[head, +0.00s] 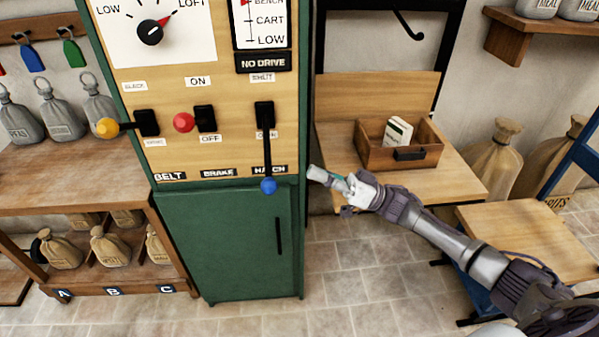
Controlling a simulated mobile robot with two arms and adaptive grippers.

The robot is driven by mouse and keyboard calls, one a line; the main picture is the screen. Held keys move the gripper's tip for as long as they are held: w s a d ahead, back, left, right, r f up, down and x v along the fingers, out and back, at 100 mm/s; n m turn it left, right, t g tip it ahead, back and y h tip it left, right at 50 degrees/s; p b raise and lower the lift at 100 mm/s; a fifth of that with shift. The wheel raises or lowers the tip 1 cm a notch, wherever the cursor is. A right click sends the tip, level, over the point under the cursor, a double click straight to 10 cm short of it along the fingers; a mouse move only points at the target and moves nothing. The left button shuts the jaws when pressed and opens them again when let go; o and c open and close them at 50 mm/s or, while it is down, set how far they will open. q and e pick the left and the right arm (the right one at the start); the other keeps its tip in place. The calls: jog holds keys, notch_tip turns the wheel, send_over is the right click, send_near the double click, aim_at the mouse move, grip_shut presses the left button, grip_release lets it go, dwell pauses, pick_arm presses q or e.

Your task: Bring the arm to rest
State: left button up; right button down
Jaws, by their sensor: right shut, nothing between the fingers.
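My right arm reaches in from the lower right, and its gripper (318,174) is shut and empty. The gripper is just right of the green control cabinet (240,245), in front of the wooden desk, close to the blue-knobbed hatch lever (268,150). I see no contact with the lever, which points down. The yellow-knobbed belt lever (125,127) points left. The red-knobbed brake switch (190,122) sits between them. My left gripper is not in view.
A wooden desk (465,183) holds an open box (370,152) with white cards. A stool or cart with a wooden top (540,240) stands under my forearm. Sacks (492,155) stand at right. A shelf bench (70,180) with weights and small sacks is at left. Tiled floor is clear between.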

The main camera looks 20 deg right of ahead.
jog(key=shift+s+d+f, duration=0.2)
jog(key=shift+d, duration=0.35)
jog(key=w+d+f+m+t+h+p, duration=0.25)
jog(key=f+m+t+h, duration=0.65)
jog(key=f, duration=1)
jog(key=s+d+f+g+h, duration=0.1)
jog(key=s+f+g+h, duration=0.25)
jog(key=f, duration=0.55)
jog(key=s+d+f+g+h, duration=0.2)
jog(key=s+f+h, duration=0.25)
jog(key=f, duration=0.45)
jog(key=s+f+g+h, duration=0.2)
jog(key=s+f+g, duration=0.1)
jog(key=s+f, duration=0.6)
jog(key=s+a+f+n+g, duration=0.1)
jog(key=s+a+f+g, duration=0.1)
jog(key=s, duration=0.8)
jog(key=s+a+f+g+h+p, duration=0.1)
jog(key=s+a+f+g, duration=0.2)
jog(key=s+f, duration=0.3)
jog(key=s+a+f+n+g, duration=0.1)
jog(key=s+a+f+g, duration=0.1)
jog(key=s, duration=1.3)
jog(key=shift+a+f+n+g+h+p, duration=0.3)
jog(key=shift+a+f+g+h, duration=0.1)
jog(key=shift+f+g, duration=0.65)
